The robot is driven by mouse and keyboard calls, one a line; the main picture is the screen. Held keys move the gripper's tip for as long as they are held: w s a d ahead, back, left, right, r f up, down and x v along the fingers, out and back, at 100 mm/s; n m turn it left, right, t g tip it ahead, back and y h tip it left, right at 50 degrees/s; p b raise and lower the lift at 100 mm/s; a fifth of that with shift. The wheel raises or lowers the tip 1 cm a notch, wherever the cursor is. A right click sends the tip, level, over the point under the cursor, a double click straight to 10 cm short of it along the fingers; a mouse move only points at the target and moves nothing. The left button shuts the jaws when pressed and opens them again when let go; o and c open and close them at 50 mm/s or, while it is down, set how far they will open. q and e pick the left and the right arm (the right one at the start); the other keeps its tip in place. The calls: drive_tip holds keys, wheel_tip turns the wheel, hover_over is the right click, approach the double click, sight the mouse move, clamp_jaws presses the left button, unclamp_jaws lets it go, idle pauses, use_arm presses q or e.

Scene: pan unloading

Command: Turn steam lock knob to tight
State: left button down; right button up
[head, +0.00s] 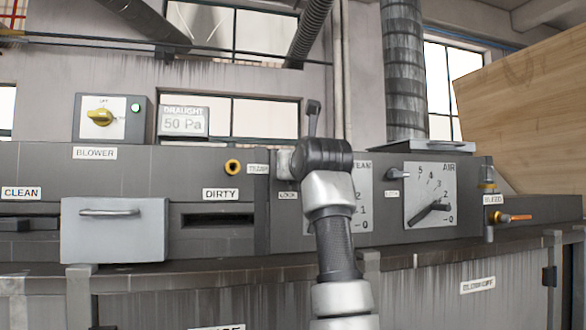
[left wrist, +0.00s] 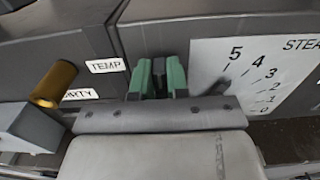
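My left arm reaches up the middle of the head view and hides most of the steam lock knob. The LOCK label (head: 288,195) shows beside it. In the left wrist view, the green fingertips of my left gripper (left wrist: 159,78) are close together against the panel, between the TEMP label (left wrist: 105,65) and the steam dial (left wrist: 262,72). A dark narrow piece, seemingly the steam lock knob (left wrist: 158,66), sits between them. Its angle is hard to tell. The steam dial (head: 362,195) is partly covered by my arm in the head view. My right gripper is not in view.
To the right are a second lock knob (head: 398,173) and the air dial (head: 431,195). The blower box (head: 110,118), a drawer (head: 113,235) and an orange-handled valve (head: 513,217) are further off.

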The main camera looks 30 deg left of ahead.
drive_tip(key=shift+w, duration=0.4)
use_arm(q)
drive_tip(key=shift+m, duration=0.4)
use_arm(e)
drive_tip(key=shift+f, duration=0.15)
use_arm(q)
drive_tip(key=m+b, duration=0.1)
drive_tip(key=m, duration=0.1)
drive_tip(key=m+b, duration=0.1)
drive_tip(key=m, duration=0.1)
drive_tip(key=shift+w+d+f+m, duration=0.15)
drive_tip(key=shift+w+f+m, duration=0.05)
drive_tip(key=shift+m, duration=0.1)
drive_tip(key=shift+w+d+f+m+b, duration=0.15)
drive_tip(key=shift+m+b, duration=0.75)
drive_tip(key=shift+m, duration=1.2)
drive_tip(key=shift+f+m+b, duration=0.15)
drive_tip(key=shift+m+b, duration=0.8)
drive_tip(key=shift+m, duration=1.15)
drive_tip(key=shift+w+d+f+m+b, duration=0.15)
drive_tip(key=shift+m+b, duration=0.75)
drive_tip(key=shift+m, duration=1.2)
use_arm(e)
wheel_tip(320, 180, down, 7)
use_arm(q)
drive_tip(key=shift+a, duration=0.1)
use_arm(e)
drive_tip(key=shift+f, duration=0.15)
